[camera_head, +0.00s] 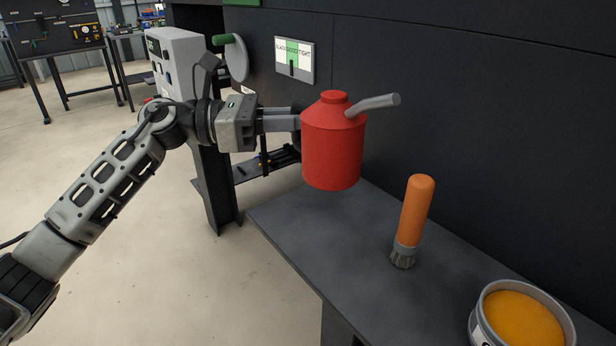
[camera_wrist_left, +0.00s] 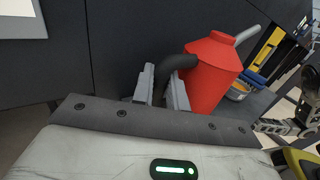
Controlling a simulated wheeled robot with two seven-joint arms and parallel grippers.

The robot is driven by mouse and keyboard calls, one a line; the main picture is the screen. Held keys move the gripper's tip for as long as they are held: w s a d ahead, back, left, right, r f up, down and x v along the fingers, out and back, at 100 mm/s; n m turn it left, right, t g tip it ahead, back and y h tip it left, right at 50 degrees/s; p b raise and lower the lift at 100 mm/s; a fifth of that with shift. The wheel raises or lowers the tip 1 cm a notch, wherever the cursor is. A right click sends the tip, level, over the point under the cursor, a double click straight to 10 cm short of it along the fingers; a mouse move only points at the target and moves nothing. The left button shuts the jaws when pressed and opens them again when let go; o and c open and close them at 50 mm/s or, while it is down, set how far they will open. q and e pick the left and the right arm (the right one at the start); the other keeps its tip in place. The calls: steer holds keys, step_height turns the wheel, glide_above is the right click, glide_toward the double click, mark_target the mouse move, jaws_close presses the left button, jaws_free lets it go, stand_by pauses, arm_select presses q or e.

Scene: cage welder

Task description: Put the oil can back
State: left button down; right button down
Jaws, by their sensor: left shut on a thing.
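The red oil can (camera_head: 332,150) with a grey spout is held upright above the left end of the dark shelf in the head view. My left gripper (camera_head: 298,122) reaches it from the left. In the left wrist view the gripper (camera_wrist_left: 165,85) is shut on the can's black handle (camera_wrist_left: 176,66), and the red body (camera_wrist_left: 212,72) is just right of the fingers. The can's bottom appears to be clear of the shelf (camera_head: 345,245), though the exact gap is hard to tell. My right gripper is not in view.
An orange-handled brush (camera_head: 416,212) stands on the shelf, right of the can. A round tin with orange contents (camera_head: 520,318) is at the near right. A dark wall (camera_head: 480,120) rises behind the shelf. The shelf's left end is bare.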

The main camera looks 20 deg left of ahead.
arm_select(q)
step_height(320, 180, down, 6)
steer(key=shift+f, duration=0.15)
stand_by(0.3)
steer(key=shift+f, duration=0.1)
steer(key=shift+f, duration=0.15)
steer(key=c, duration=1.4)
jaws_free()
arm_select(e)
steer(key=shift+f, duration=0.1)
